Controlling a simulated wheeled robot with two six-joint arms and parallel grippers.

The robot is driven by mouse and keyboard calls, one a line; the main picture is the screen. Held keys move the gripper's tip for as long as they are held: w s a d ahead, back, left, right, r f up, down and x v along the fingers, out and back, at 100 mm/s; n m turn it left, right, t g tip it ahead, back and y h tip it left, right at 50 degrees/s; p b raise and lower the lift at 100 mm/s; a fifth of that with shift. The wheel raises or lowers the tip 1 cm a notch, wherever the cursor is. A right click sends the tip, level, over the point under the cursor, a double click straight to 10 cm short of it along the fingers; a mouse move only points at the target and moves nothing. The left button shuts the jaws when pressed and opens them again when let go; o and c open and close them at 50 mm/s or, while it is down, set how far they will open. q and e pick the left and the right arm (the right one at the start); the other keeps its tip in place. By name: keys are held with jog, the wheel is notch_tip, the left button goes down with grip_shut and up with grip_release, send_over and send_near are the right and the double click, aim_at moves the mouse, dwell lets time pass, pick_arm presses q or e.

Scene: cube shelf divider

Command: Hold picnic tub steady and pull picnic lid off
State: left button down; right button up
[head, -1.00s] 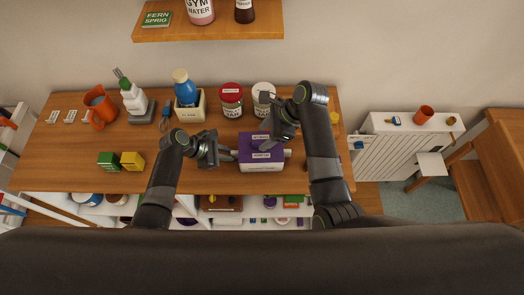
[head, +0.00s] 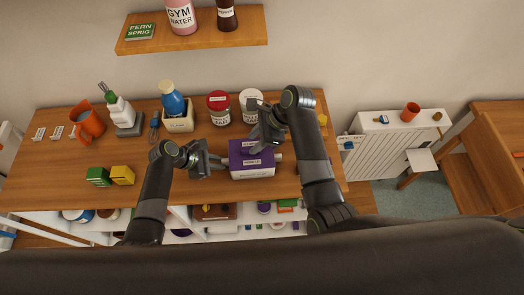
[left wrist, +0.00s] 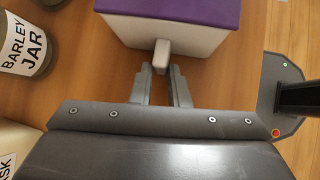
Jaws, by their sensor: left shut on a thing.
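The picnic tub (head: 252,171) is a white box on the wooden counter, with the purple picnic lid (head: 262,157) seated on top. In the left wrist view the tub (left wrist: 165,38) shows a pale side handle below the purple lid (left wrist: 185,8). My left gripper (head: 222,160) is at the tub's left side. In the left wrist view its fingers (left wrist: 161,72) are closed on that handle. My right gripper (head: 256,142) points down over the back part of the lid and hides some of it. Its fingertips are too small and covered to tell their state.
A red-lidded jar (head: 219,110) and a white-lidded jar (head: 250,106) stand behind the tub. A blue bottle (head: 173,104) stands in a cream holder to their left. Green (head: 98,176) and yellow (head: 122,175) boxes sit at front left. The counter between them and the tub is mostly clear.

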aim_at(272, 153)
jog(key=n, duration=0.5)
jog(key=shift+s+d+f+y, duration=0.1)
jog(key=shift+d+f+y, duration=0.25)
jog(key=shift+f+y, duration=0.05)
jog(key=n, duration=0.4)
jog(key=shift+s+d+f+n+g+y, duration=0.1)
jog(key=shift+d+f+n+g+y, duration=0.2)
jog(key=shift+d+y, duration=0.1)
jog(key=n, duration=0.2)
jog(key=d+n+y, duration=0.1)
jog(key=n, duration=0.1)
jog(key=shift+s+f, duration=0.1)
jog(key=n, duration=0.2)
jog(key=d+n, duration=0.1)
jog(key=n, duration=0.1)
jog(key=shift+n+y, duration=0.4)
jog(key=n, duration=0.2)
jog(key=d+n+y, duration=0.1)
jog(key=n, duration=0.1)
jog(key=d+r+n+y, duration=0.1)
jog(key=d+n+y, duration=0.3)
jog(key=n, duration=1)
jog(key=shift+h, duration=0.7)
jog(key=x, duration=0.7)
jog(key=w+x, duration=0.1)
jog(key=x, duration=0.3)
grip_shut()
